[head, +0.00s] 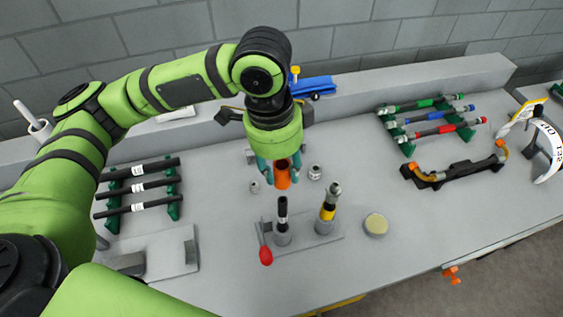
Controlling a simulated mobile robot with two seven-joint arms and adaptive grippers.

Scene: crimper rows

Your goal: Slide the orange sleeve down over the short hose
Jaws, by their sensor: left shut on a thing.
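My left gripper (281,168) points down over the bench and is shut on the orange sleeve (282,178). The sleeve hangs upright between the fingers, above the short hose and apart from it in the picture. The short hose (282,212) is black with a pale band and stands upright in a grey holder (283,239) on a flat plate. How exactly the sleeve lines up over the hose in depth, I cannot tell. My right gripper is not in view.
Small metal fittings (315,172), a round tin (376,225) and racks of black hoses (139,187) and coloured hoses (430,120) lie around.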

